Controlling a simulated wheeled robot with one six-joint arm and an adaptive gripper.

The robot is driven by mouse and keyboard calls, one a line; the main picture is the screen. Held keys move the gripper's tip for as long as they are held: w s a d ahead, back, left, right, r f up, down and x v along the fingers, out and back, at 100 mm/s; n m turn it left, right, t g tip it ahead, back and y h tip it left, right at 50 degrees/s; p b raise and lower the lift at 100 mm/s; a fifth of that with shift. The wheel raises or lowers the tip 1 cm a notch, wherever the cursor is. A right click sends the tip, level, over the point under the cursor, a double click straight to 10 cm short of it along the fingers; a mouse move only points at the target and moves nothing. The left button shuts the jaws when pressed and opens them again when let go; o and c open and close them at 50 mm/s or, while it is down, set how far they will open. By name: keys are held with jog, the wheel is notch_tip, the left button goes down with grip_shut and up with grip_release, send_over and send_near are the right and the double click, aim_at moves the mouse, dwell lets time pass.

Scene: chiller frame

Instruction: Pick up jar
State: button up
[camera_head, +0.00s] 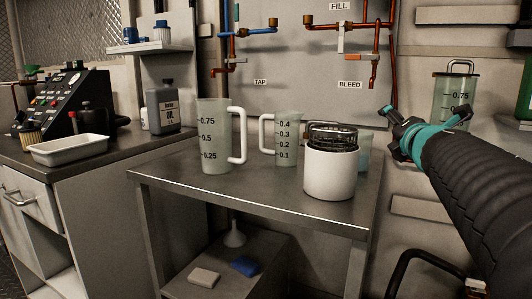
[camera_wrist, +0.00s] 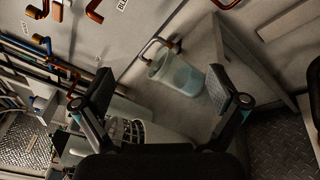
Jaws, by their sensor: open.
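No vessel is labelled as a jar, so I cannot tell which is meant. A white canister (camera_head: 330,174) with a black wire insert (camera_head: 333,138) stands upright on the metal table's right side. A translucent bluish vessel (camera_head: 365,150) is mostly hidden behind it. In the wrist view, a clear bluish vessel (camera_wrist: 178,74) with a curved handle shows beyond and between my fingers, apart from them. A clear graduated vessel (camera_head: 454,92) with a wire handle is at the far right, partly behind my gripper (camera_head: 428,122). My gripper is open and empty, also in the wrist view (camera_wrist: 161,88).
A large measuring jug (camera_head: 214,140) and a smaller one (camera_head: 284,143) stand on the metal table (camera_head: 250,190). Copper and blue pipes (camera_head: 300,28) run along the wall behind. A counter at left holds a white tray (camera_head: 70,149) and an oil bottle (camera_head: 167,108).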

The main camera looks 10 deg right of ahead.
jog(key=w+f+n+g+y, duration=0.1)
jog(key=w+f+n, duration=0.2)
jog(key=w+n, duration=0.1)
jog(key=w+a+f+n+g+y+b, duration=0.1)
jog(key=w+f+n+y, duration=0.1)
jog(key=w+n, duration=0.3)
jog(key=w+f+n+g+y, duration=0.1)
jog(key=w+f+n+y, duration=0.1)
jog(key=w+f+n, duration=0.2)
jog(key=shift+w+a+f+n+b, duration=0.15)
jog(key=shift+w+f+n+b, duration=0.1)
jog(key=shift+w+n+b, duration=0.2)
jog(key=shift+s, duration=0.1)
jog(key=c, duration=1.4)
jog(key=shift+r, duration=0.1)
jog(key=shift+c, duration=0.2)
